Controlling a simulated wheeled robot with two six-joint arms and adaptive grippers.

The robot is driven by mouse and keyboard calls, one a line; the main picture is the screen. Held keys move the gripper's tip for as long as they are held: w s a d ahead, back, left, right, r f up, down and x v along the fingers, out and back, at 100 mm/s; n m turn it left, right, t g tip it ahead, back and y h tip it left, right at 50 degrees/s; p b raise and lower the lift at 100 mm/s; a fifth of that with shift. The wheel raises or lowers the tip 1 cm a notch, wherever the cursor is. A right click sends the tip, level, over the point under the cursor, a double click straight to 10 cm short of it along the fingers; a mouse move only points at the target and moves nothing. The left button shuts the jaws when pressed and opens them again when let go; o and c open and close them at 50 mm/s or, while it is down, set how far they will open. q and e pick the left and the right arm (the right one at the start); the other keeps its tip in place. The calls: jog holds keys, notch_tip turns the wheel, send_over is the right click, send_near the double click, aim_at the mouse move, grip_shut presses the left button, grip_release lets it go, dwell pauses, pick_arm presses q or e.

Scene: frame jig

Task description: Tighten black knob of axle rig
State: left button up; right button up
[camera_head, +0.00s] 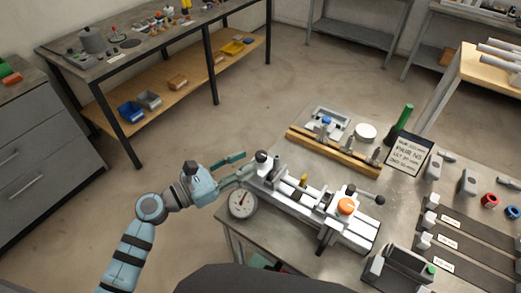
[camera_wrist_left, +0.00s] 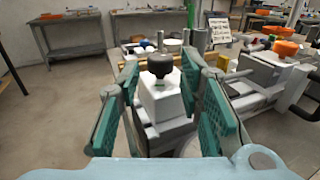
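The axle rig (camera_head: 310,205) is a pale metal fixture on the grey table, with a dial gauge (camera_head: 242,203) at its left end. Its black knob (camera_head: 262,156) sits on a light block at the rig's left end. In the left wrist view the black knob (camera_wrist_left: 160,65) stands upright on that block (camera_wrist_left: 162,98). My left gripper (camera_head: 246,166) reaches in from the left at the knob. In the wrist view my left gripper (camera_wrist_left: 160,78) is open, its green fingers on either side of the block and knob, with gaps showing. My right gripper is not in view.
An orange knob (camera_head: 346,206) and a black-tipped lever (camera_head: 378,199) are on the rig's right. A wooden rack (camera_head: 333,153), a sign (camera_head: 409,154) and a green cylinder (camera_head: 402,117) stand behind. Dark strips (camera_head: 470,240) lie to the right. Floor is clear left of the table.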

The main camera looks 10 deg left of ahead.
aim_at(256, 157)
pick_arm(q)
jog(key=x, duration=0.6)
jog(key=shift+f, duration=0.1)
grip_shut()
